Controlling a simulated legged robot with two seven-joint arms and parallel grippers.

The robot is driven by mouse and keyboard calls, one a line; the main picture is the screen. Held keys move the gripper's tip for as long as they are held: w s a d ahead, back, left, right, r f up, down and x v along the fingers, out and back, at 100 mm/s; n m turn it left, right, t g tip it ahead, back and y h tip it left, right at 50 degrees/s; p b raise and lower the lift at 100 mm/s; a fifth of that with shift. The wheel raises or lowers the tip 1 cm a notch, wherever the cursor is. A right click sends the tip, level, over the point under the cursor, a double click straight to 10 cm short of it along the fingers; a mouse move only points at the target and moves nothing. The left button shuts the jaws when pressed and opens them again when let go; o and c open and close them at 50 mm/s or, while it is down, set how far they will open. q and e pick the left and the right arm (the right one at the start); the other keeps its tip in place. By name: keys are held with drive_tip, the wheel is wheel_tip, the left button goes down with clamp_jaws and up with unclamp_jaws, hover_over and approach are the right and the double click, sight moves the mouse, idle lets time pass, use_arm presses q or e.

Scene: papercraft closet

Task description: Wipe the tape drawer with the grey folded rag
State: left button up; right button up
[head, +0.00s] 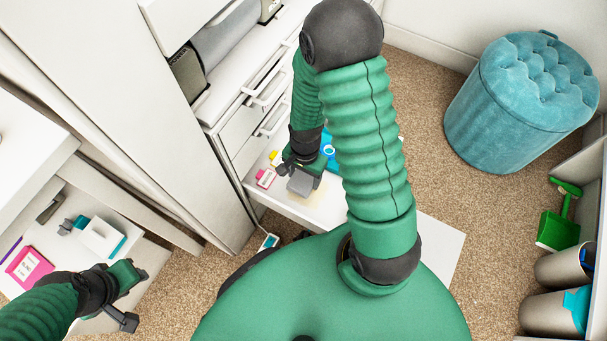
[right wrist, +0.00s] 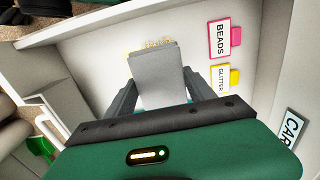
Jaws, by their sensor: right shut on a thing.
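The grey folded rag (head: 300,183) is in my right gripper (head: 303,168), over an open white drawer (head: 290,209) in the middle of the head view. In the right wrist view the rag (right wrist: 158,75) sits between the two fingers of the right gripper (right wrist: 152,95), which is shut on it. A yellowish patch (right wrist: 150,47) shows on the drawer floor just past the rag. Whether the rag touches the floor I cannot tell. My left gripper (head: 133,297) is open and empty at the lower left, by another open drawer.
Pink BEADS (right wrist: 220,38) and yellow GLITTER (right wrist: 222,77) labelled items lie in the drawer beside the rag. A blue item (head: 329,150) lies near the right gripper. A teal pouf (head: 525,95) and a green dustpan (head: 558,230) stand right.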

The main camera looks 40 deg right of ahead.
drive_tip(key=shift+r, duration=0.15)
drive_tip(key=shift+p, duration=0.35)
drive_tip(key=shift+f+b, duration=1.45)
drive_tip(key=shift+f, duration=1.05)
drive_tip(key=shift+f+b, duration=0.35)
drive_tip(key=shift+f, duration=0.2)
drive_tip(key=o, duration=0.9)
drive_tip(key=shift+r+p, duration=0.4)
drive_tip(key=shift+p, duration=0.2)
